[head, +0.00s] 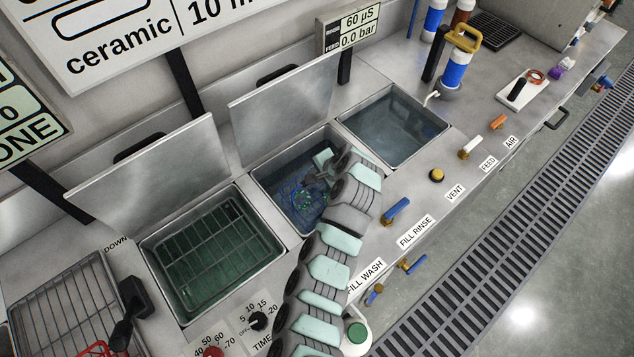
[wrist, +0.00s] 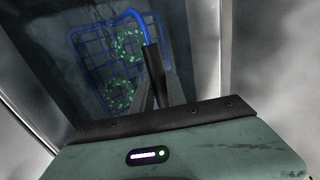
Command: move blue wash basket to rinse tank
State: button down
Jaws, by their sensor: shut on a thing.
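The blue wash basket (head: 303,203) is a blue wire basket, down in the middle tank (head: 262,185) in the head view. In the wrist view the basket (wrist: 92,58) holds small green ringed pieces, and its blue handle runs up to my finger. The right tank (head: 395,125) holds clear bluish liquid and no basket. No label on the tanks themselves shows which is the rinse tank.
The left tank (head: 150,245) has green liquid and a wire rack. Raised lids stand behind the left (head: 150,170) and middle (head: 285,95) tanks. Blue-handled valves (head: 396,208) line the front edge. A spout (head: 431,97) stands by the right tank.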

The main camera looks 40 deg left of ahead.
jog(key=shift+f, duration=1.9)
jog(key=shift+f+b, duration=0.15)
jog(key=shift+b, duration=0.15)
jog(key=c, duration=1.3)
grip_release()
jog(key=shift+c, duration=0.2)
jog(key=w+p+v, duration=0.1)
jog(key=v, duration=1.1)
jog(key=shift+s, duration=0.4)
